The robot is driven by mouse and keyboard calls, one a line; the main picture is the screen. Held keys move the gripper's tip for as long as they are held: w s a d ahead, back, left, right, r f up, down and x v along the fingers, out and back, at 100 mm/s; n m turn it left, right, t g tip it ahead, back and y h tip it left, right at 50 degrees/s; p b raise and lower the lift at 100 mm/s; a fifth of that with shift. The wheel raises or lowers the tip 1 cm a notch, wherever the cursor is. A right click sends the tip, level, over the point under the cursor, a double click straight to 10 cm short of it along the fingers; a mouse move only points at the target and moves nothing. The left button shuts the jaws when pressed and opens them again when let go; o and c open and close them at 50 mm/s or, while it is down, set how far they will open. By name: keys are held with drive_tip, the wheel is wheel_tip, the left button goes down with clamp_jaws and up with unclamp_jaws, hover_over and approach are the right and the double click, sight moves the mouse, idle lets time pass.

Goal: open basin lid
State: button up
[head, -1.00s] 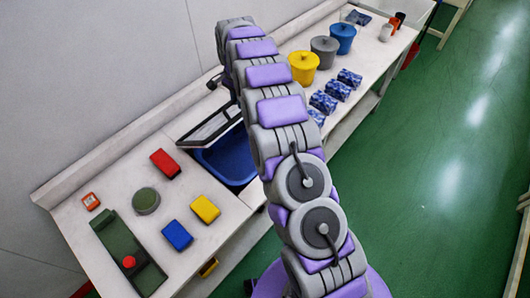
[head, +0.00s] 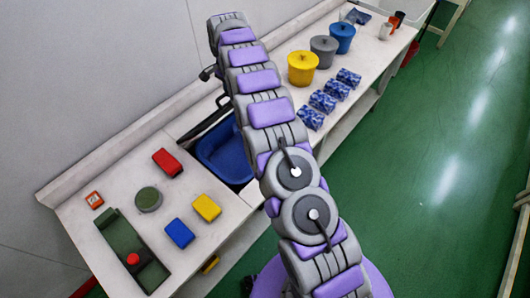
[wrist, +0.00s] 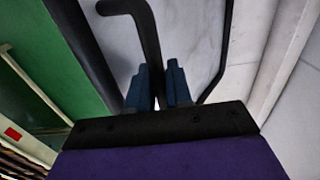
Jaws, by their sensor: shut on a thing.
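The blue basin (head: 222,157) is sunk in the counter, left of my arm, and its inside shows. Its dark-framed lid (head: 205,122) stands steeply raised at the basin's back edge, seen nearly edge-on. In the wrist view, the lid's pale panel (wrist: 188,38) has a black frame, and a bent black handle (wrist: 148,35) crosses in front. My gripper (wrist: 158,84) is shut on this handle, with a blue finger on either side. In the head view my arm hides the fingers and part of the basin.
Red (head: 167,162), blue (head: 179,233) and yellow (head: 206,208) blocks lie on the near counter, with a green tray (head: 118,238). Yellow (head: 302,69), grey (head: 323,52) and blue (head: 342,39) pots and several patterned blue packs stand farther right. The green floor to the right is clear.

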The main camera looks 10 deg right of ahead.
drive_tip(key=w+a+r+p, duration=0.1)
drive_tip(key=p, duration=0.3)
drive_tip(key=w+a+r+p, duration=0.1)
drive_tip(key=w+p, duration=0.1)
drive_tip(key=p, duration=0.1)
drive_tip(key=shift+w+a+p, duration=0.1)
drive_tip(key=shift+a+p, duration=0.15)
drive_tip(key=shift+p, duration=0.15)
drive_tip(key=o, duration=1.5)
drive_tip(key=shift+o, duration=0.2)
drive_tip(key=shift+r, duration=0.1)
wheel_tip(320, 180, up, 9)
drive_tip(key=p, duration=0.8)
